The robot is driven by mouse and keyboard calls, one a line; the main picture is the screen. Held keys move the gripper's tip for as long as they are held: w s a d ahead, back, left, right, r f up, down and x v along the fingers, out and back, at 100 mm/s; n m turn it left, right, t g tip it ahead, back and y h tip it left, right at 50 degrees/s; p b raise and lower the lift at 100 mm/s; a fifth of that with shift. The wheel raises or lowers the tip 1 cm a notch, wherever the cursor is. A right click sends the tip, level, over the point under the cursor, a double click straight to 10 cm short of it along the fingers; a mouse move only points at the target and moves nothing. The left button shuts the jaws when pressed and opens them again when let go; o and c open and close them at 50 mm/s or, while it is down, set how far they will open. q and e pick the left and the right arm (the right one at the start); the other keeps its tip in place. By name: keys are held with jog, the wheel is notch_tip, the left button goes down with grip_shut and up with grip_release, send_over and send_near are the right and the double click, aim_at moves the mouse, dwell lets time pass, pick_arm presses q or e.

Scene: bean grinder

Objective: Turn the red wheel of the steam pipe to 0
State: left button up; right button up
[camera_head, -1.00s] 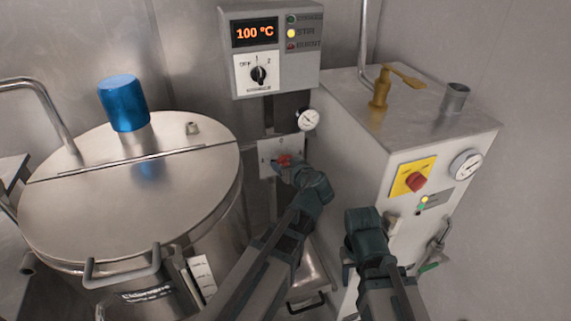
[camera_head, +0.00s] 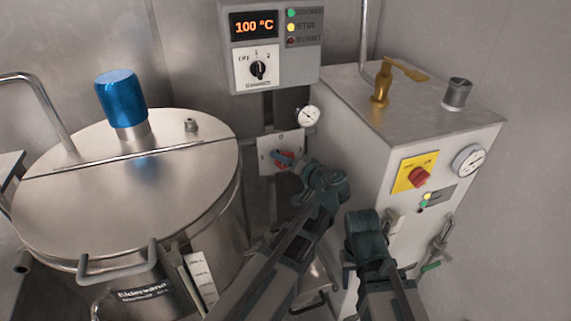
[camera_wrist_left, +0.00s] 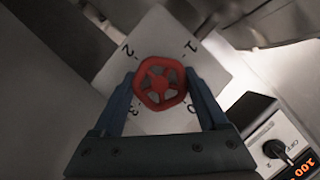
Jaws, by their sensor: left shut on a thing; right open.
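The red wheel (camera_head: 284,160) sits on a white plate (camera_head: 265,160) on the back wall, between the kettle and the steel cabinet. In the left wrist view the red wheel (camera_wrist_left: 160,84) is a ring with several spokes, and the plate around it (camera_wrist_left: 158,35) carries the numbers 0, 1, 2 and 3. My left gripper (camera_wrist_left: 161,88) is shut on the wheel, one finger on each side of its rim. Its fingers also show at the wheel in the head view (camera_head: 290,159). I cannot tell a pointer on the wheel. My right gripper (camera_head: 364,226) is open and empty in front of the cabinet.
A large lidded kettle (camera_head: 80,195) with a blue cap stands at left. A control box (camera_head: 285,75) reading 100 °C hangs above the wheel. The steel cabinet (camera_head: 350,120) stands close at right.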

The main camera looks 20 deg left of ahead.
pick_arm(q)
jog(key=m+b, duration=0.1)
jog(key=m+y+b, duration=0.1)
jog(key=shift+f+m, duration=0.2)
jog(key=shift+m, duration=0.1)
jog(key=shift+r+m+y+b, duration=0.1)
jog(key=shift+m+y+b, duration=0.7)
jog(key=shift+m, duration=0.3)
jog(key=o, duration=1.3)
jog(key=shift+r, duration=0.1)
